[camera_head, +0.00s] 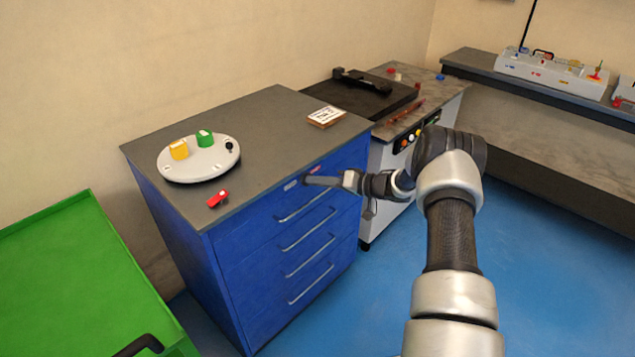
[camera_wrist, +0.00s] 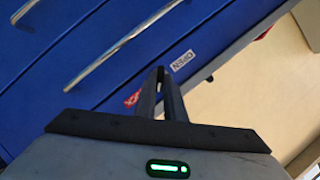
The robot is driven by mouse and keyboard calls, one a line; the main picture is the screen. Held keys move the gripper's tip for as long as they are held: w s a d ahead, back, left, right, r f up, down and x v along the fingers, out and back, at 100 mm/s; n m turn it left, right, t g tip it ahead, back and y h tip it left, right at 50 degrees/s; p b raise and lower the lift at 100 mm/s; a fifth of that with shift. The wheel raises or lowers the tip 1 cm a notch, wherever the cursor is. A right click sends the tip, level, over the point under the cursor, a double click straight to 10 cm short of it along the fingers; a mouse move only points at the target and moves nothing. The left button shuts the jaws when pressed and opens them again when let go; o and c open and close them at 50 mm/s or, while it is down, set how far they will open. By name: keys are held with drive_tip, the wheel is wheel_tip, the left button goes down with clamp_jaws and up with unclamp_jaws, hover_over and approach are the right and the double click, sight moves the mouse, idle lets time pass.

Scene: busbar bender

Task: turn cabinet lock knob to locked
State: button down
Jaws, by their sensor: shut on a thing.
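The blue cabinet (camera_head: 292,245) has a dark top and several drawers with bar handles. My gripper (camera_head: 308,181) is at the upper right of its front, above the top drawer handle. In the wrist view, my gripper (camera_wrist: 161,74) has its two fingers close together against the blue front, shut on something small. This is likely the lock knob, but the fingers hide it, so its angle cannot be told. A white OPEN label (camera_wrist: 183,60) is beside the fingertips. A red label (camera_wrist: 132,100) is partly hidden behind the fingers; it also shows in the head view (camera_head: 314,169).
On the cabinet top are a round white plate (camera_head: 200,166) with yellow and green knobs, a red part (camera_head: 217,198) and a small box (camera_head: 326,116). A green table (camera_head: 75,275) is at left. A white machine (camera_head: 385,185) stands close right. Blue floor is open in front.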

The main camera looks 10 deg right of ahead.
drive_tip(key=c, duration=1.8)
unclamp_jaws()
drive_tip(key=shift+c, duration=0.2)
drive_tip(key=v, duration=1.7)
drive_tip(key=shift+s+r, duration=0.15)
drive_tip(key=shift+d, duration=0.1)
